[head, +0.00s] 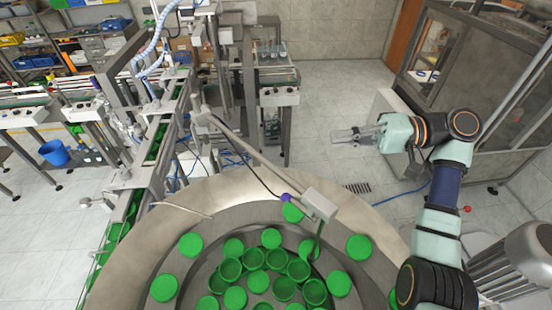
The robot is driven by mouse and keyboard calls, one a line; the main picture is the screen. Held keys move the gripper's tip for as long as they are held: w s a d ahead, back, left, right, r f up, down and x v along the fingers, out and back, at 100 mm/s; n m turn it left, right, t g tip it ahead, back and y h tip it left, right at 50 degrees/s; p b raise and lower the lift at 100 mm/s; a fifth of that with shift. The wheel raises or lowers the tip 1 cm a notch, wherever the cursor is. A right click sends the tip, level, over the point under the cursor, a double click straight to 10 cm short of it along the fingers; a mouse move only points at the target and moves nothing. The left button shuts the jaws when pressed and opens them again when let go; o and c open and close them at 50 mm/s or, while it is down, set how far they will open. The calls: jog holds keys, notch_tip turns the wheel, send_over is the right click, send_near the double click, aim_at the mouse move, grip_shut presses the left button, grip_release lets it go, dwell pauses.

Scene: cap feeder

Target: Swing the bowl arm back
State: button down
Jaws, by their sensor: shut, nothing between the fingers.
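The bowl arm (255,158) is a grey metal bar. It runs from an upright post behind the bowl out over the bowl, down to the right. A pale box-shaped head (319,204) sits at its end, with a purple part beside it and a thin green piece hanging below. The round feeder bowl (193,218) holds many green caps (254,258). My gripper (338,136) is to the right of the bowl arm, beyond the bowl's far rim, over the floor. It points left, is shut and empty, and is clear of the bowl arm.
A cap chute (160,140) with green caps runs along the bowl's left. A grey cabinet machine (470,75) stands behind my arm at right. A post with a control box (279,96) stands at the back. Open tiled floor lies between it and my gripper.

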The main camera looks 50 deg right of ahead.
jog(key=s+a+b+x, duration=0.1)
jog(key=b+x, duration=0.4)
jog(key=x, duration=0.7)
jog(key=shift+a+f, duration=0.25)
jog(key=shift+a, duration=0.5)
jog(key=shift+s, duration=0.15)
